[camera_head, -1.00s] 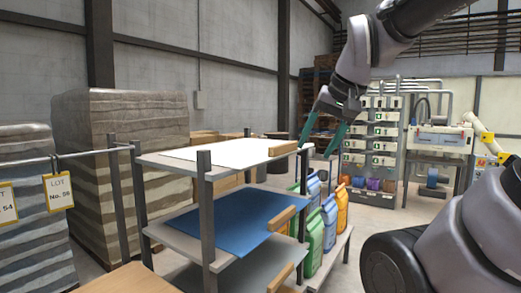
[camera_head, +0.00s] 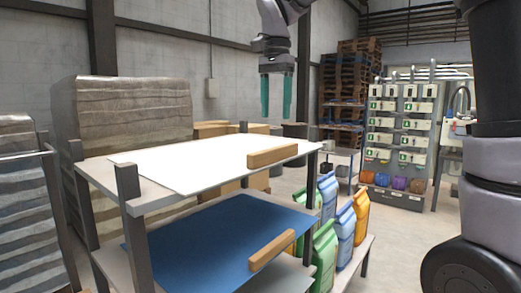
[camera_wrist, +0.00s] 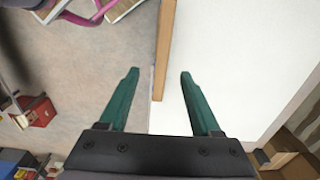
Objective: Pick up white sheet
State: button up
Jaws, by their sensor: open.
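The white sheet (camera_head: 190,162) lies flat on the top shelf of a rack. A wooden block (camera_head: 272,155) stands at the shelf's right edge, beside the sheet. My gripper (camera_head: 277,116) is above and behind the right end of the shelf in the head view, pointing down, open and empty. In the wrist view the green fingers of my gripper (camera_wrist: 158,74) are spread apart. There the sheet (camera_wrist: 245,60) is under and to the right of the right finger, and the wooden block (camera_wrist: 164,50) shows between the fingertips. The gripper appears apart from both.
A blue sheet (camera_head: 215,243) lies on the shelf below, with another wooden block (camera_head: 271,250). Corner posts (camera_head: 128,181) rise above the top shelf. Coloured bags (camera_head: 326,252) stand to the right. Wrapped stacks (camera_head: 125,115) stand at left. Open floor (camera_head: 405,240) lies at right.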

aim_at(275, 147)
jog(key=f, duration=0.7)
jog(key=w+f, duration=0.1)
jog(key=f, duration=0.2)
jog(key=shift+f, duration=0.4)
grip_shut()
dwell(1.0)
